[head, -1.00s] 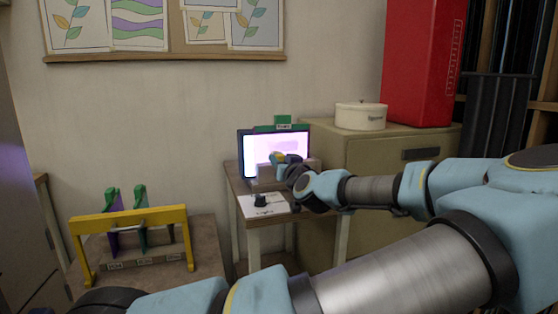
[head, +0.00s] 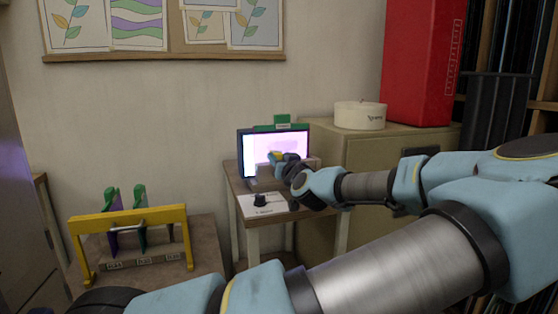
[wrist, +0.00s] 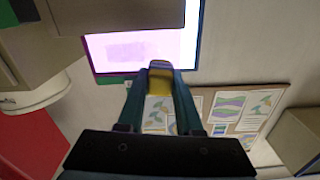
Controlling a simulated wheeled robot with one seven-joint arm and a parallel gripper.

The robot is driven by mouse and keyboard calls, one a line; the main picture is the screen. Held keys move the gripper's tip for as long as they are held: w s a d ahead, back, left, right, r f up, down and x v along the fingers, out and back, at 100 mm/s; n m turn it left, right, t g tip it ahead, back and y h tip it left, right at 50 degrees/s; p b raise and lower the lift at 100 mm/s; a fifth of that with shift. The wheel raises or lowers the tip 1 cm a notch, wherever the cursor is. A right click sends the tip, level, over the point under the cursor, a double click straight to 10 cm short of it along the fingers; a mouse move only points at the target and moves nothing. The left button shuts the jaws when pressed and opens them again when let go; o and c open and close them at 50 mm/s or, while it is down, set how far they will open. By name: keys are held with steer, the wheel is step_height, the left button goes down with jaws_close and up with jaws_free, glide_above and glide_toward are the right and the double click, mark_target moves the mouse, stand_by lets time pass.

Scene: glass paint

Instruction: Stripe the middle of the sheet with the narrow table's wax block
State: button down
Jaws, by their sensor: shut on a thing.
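The lit sheet (head: 262,143) stands upright in a dark frame at the back of the narrow table (head: 232,180), with a green clip (head: 282,121) on top. A pink-lilac band lies across its middle; the band also shows in the wrist view (wrist: 118,50). My gripper (head: 275,160) is in front of the sheet. In the wrist view my gripper (wrist: 160,85) is shut on a yellow-topped block (wrist: 160,68), taken as the wax block. Its far end points at the sheet's lower part in that view. Whether it touches the sheet cannot be told.
A black knob (head: 260,200) sits on a white card at the narrow table's front. A yellow rack (head: 130,216) with green-handled pieces stands on the left table. A beige cabinet (head: 365,150) with a white round tin (head: 360,115) and red box (head: 422,60) stands close on the right.

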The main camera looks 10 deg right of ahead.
steer(key=w, duration=0.6)
steer(key=shift+w+a+b, duration=0.2)
steer(key=shift+a+b, duration=0.2)
steer(key=shift+w+a, duration=0.1)
steer(key=shift+w, duration=0.85)
stand_by(0.5)
steer(key=shift+w+d+b, duration=0.25)
steer(key=shift+d+b, duration=0.25)
steer(key=shift+d, duration=1.35)
steer(key=shift+w+d+b, duration=0.2)
steer(key=shift+d+b, duration=0.35)
steer(key=shift+d, duration=1.35)
steer(key=shift+w+d+b, duration=0.25)
steer(key=shift+d+b, duration=0.25)
steer(key=shift+d, duration=1.35)
steer(key=shift+w+b, duration=0.1)
steer(key=shift+b, duration=0.2)
steer(key=shift+s+a, duration=0.2)
steer(key=shift+a, duration=2.55)
steer(key=shift+s+a+b, duration=0.2)
steer(key=shift+a, duration=0.75)
steer(key=shift+s+a+b, duration=0.2)
steer(key=shift+a, duration=0.8)
steer(key=shift+s+a+b, duration=0.2)
steer(key=shift+a, duration=0.75)
